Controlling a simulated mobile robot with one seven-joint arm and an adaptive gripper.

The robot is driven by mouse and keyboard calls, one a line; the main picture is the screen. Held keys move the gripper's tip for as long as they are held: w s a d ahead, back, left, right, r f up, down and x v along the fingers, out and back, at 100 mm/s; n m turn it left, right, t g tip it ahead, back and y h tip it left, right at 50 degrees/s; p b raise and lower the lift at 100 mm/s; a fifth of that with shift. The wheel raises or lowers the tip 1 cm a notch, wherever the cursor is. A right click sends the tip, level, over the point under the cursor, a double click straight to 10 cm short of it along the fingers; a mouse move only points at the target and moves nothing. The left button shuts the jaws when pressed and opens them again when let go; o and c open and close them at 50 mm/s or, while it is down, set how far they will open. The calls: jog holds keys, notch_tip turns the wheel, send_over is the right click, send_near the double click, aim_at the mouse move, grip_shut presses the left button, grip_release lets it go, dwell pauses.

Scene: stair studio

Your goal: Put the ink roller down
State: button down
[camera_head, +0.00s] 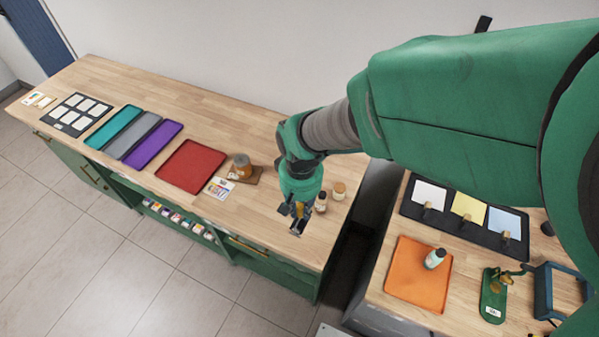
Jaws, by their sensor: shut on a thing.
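My gripper (297,209) hangs over the right end of the long wooden counter (280,193), pointing down. It is shut on the ink roller (298,228), which shows only as a small dark and pale piece below the fingers with a yellowish part between them. My fingers hide much of it. The roller is near the counter's front edge. I cannot tell whether it touches the counter top.
To the left lie a card (220,187), a jar on a wooden board (241,167), and red (192,165), purple (151,144), grey and teal trays. A dark gap separates the right table, with its orange tray (417,280).

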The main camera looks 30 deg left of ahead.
aim_at(300, 230)
jog(key=shift+s+d+f, duration=0.2)
jog(key=shift+s+d, duration=0.15)
jog(key=shift+s, duration=0.35)
notch_tip(300, 230, down, 10)
jog(key=shift+r, duration=0.15)
jog(key=shift+a, duration=0.1)
jog(key=w+a+f, duration=0.1)
jog(key=w+a, duration=1)
jog(key=shift+a+f+b, duration=0.25)
jog(key=shift+a+b, duration=0.1)
jog(key=shift+b, duration=0.05)
jog(key=shift+f, duration=0.1)
jog(key=shift+f, duration=1.65)
